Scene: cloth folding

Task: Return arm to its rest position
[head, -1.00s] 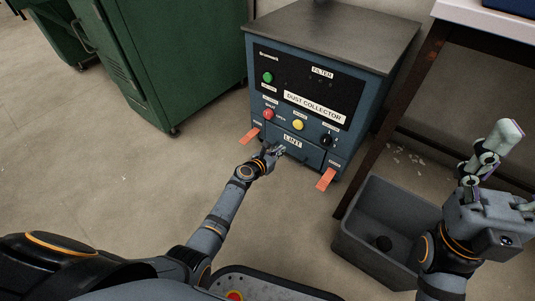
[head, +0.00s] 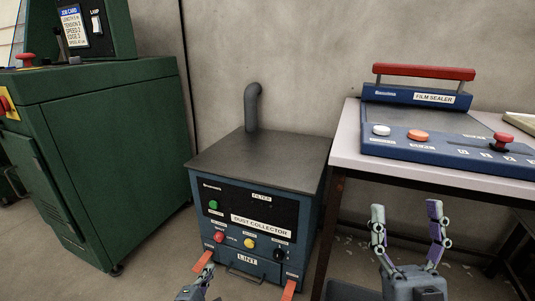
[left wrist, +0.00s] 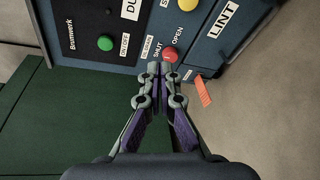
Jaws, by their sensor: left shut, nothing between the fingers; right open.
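My left gripper (head: 207,271) is shut and empty, low in front of the dust collector (head: 262,160). In the left wrist view its fingertips (left wrist: 160,68) are together, just short of the red button (left wrist: 170,54) in the picture; I cannot tell whether they touch the panel. The green button (left wrist: 105,43) and the LINT drawer (left wrist: 228,20) also show there. My right gripper (head: 408,228) is open with nothing between its fingers, at the lower right in front of the table.
A green machine (head: 100,150) stands at the left. A white table (head: 345,150) with a blue film sealer (head: 450,150) stands at the right. A grey bin (head: 350,291) shows partly below it. Orange tags (head: 289,289) flank the LINT drawer. Pale scraps lie under the table.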

